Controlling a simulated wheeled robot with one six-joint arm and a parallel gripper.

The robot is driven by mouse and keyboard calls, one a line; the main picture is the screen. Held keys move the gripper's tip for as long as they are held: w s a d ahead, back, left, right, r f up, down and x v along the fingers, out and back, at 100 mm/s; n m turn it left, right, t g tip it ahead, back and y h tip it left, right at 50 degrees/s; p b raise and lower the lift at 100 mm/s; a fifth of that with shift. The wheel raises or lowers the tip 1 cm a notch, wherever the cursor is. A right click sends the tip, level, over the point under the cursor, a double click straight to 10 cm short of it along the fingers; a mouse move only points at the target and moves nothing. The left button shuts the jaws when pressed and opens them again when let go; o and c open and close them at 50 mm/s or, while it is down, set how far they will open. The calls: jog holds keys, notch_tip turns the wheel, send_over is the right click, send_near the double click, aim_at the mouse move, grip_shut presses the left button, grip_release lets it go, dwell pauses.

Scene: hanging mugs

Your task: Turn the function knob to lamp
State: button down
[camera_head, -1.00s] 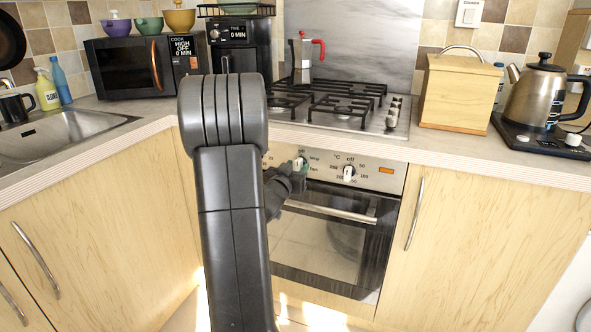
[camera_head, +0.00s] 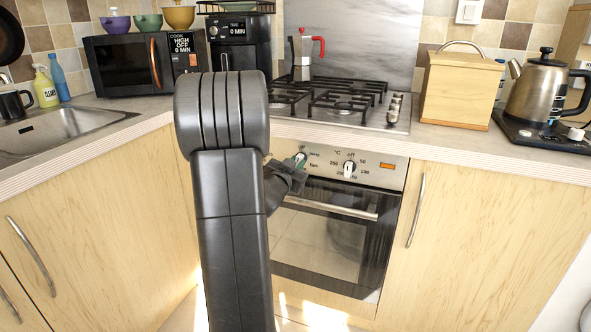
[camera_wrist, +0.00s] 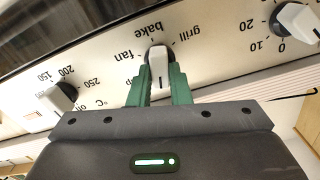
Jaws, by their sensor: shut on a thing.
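The function knob (camera_wrist: 158,58) is a white bar knob on the oven's control panel. In the wrist view, which is upside down, "fan", "bake" and "grill" are printed around it, with a partly covered label by the left finger. A dark line on the knob runs toward my gripper; the "off" side of the dial is hidden. My gripper (camera_wrist: 160,80) has its green fingers on both sides of the knob, shut on it. In the head view my gripper (camera_head: 297,164) is at the left knob, partly behind my arm, with "lamp" and "fan" to its right.
The temperature knob (camera_head: 348,169) is close to the right of my gripper. A third knob, a timer (camera_wrist: 297,22), shows in the wrist view. The oven door handle (camera_head: 330,208) runs below the panel. The hob (camera_head: 345,102) and counter edge lie above.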

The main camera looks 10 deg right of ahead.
jog(key=m+b, duration=0.1)
jog(key=m, duration=0.1)
jog(key=m+b, duration=0.2)
jog(key=shift+f+m, duration=0.2)
jog(key=shift+m, duration=0.1)
jog(key=shift+m+b, duration=1.35)
jog(key=shift+m, duration=0.65)
jog(key=c, duration=1.3)
grip_release()
jog(key=shift+r, duration=0.1)
jog(key=shift+c, duration=0.2)
jog(key=shift+s, duration=0.1)
jog(key=p+v, duration=0.2)
jog(key=v, duration=1.1)
jog(key=shift+s+a, duration=0.2)
jog(key=shift+s, duration=0.1)
